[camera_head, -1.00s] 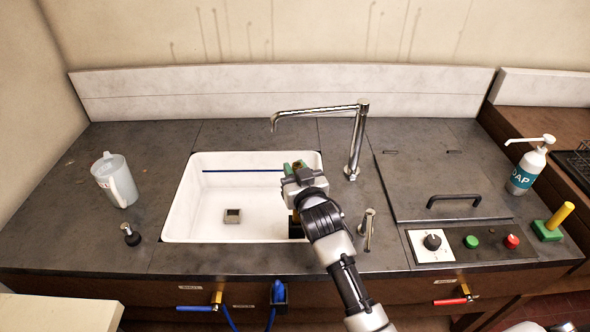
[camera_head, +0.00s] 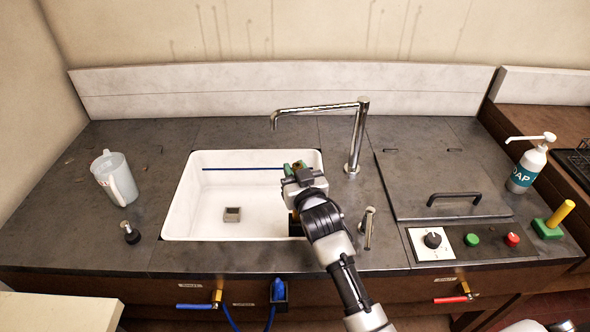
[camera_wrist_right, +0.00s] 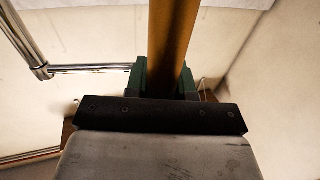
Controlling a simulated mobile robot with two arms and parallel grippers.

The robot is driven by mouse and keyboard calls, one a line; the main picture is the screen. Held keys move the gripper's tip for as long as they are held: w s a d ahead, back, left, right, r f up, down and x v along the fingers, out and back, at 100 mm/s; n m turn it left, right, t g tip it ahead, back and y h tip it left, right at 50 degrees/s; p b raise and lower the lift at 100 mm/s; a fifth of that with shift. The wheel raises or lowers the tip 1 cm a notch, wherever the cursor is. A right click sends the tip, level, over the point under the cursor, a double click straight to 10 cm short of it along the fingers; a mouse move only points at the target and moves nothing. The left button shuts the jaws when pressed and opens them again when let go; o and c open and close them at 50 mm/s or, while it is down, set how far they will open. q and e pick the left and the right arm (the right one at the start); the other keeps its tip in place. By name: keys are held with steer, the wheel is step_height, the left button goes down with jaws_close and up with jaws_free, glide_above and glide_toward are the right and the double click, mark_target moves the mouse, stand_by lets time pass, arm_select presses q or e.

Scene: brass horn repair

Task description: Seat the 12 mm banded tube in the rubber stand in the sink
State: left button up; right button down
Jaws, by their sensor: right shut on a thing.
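My right gripper (camera_head: 297,172) is over the right side of the white sink. Its green fingers are shut on the brass-coloured tube, which shows large between them in the wrist view (camera_wrist_right: 172,40). In the head view a short brass-coloured piece (camera_head: 294,215) shows below the gripper, beside my arm. A black block (camera_head: 295,228), which looks like the rubber stand, is at the sink's right wall, partly hidden by my arm. I cannot tell whether the tube touches or enters it. The tube's band and lower end are not clear. My left gripper is out of view.
The sink (camera_head: 200,215) holds a small grey square piece (camera_head: 232,214); a blue line runs along its back wall. A chrome faucet (camera_head: 356,140) arches behind my gripper. A small tap (camera_head: 367,228) stands right of my arm. A pitcher (camera_head: 115,178) stands left.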

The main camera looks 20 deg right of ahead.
steer(key=shift+f+b, duration=1.15)
steer(key=shift+f, duration=0.6)
steer(key=c, duration=0.9)
jaws_free()
steer(key=shift+s, duration=0.1)
steer(key=shift+f, duration=0.1)
steer(key=s+d+r, duration=0.2)
steer(key=r, duration=0.1)
steer(key=s+d+r+b, duration=0.1)
steer(key=s+d+r, duration=0.2)
steer(key=r, duration=0.1)
steer(key=s+d+r, duration=0.3)
steer(key=r, duration=0.1)
steer(key=shift+s+r+b, duration=0.2)
steer(key=shift+b, duration=0.2)
